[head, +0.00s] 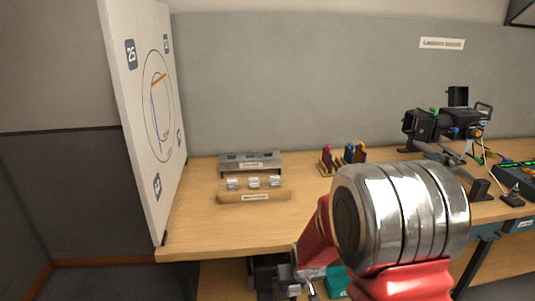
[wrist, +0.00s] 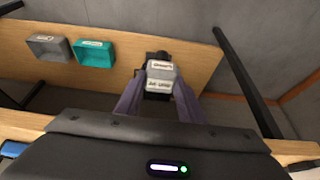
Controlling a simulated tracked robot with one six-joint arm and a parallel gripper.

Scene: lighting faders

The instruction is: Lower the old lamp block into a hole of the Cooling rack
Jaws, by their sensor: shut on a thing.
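The old lamp block (wrist: 159,84), small, pale grey and labelled, sits between the fingers of my gripper (wrist: 160,90) in the wrist view. The gripper is shut on it. In the head view the dark end of my arm is low, in front of and below the bench's front edge; the block cannot be made out there. The Cooling rack appears to be the grey metal rack (head: 268,158) with dark holes in its top, on the bench at centre left. Its label is too small to read surely. My gripper is well apart from it.
A wooden strip (head: 281,195) with 3 clear blocks stands in front of the rack. A white board (head: 145,205) rises at the bench's left end. Pens and lamps stand to the right. A grey bin (wrist: 50,35) and teal bin (wrist: 94,43) sit on a lower wooden surface.

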